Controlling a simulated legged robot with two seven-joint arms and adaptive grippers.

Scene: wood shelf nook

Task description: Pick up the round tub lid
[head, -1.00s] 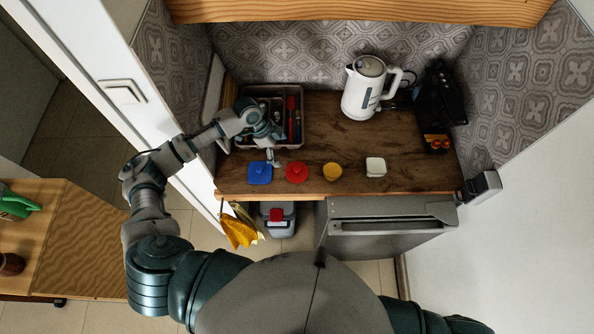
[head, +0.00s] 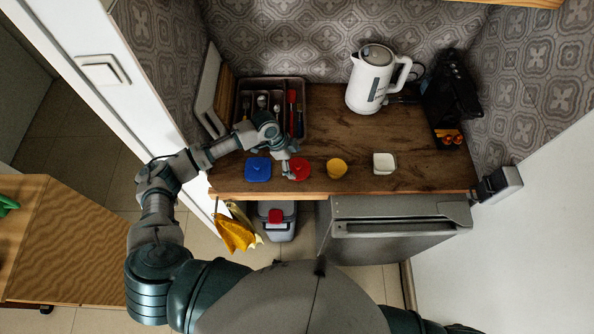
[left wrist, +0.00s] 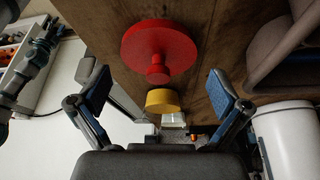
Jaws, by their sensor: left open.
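The round red lid (head: 301,171) lies on the wooden counter (head: 400,150), between a square blue lid (head: 258,170) and a round yellow tub (head: 336,168). In the left wrist view the red lid (left wrist: 150,42) shows a wide disc and a central knob. My left gripper (head: 288,167) is at the lid's left edge in the head view and hides part of it. In the left wrist view my left gripper (left wrist: 154,84) is open and empty, with the knob ahead between its spread fingers. My right gripper is not in view.
A white square tub (head: 384,163) stands right of the yellow one. A cutlery tray (head: 305,95) is behind the gripper. A white kettle (head: 371,80) and a black coffee machine (head: 452,95) stand at the back right. The counter's middle is clear.

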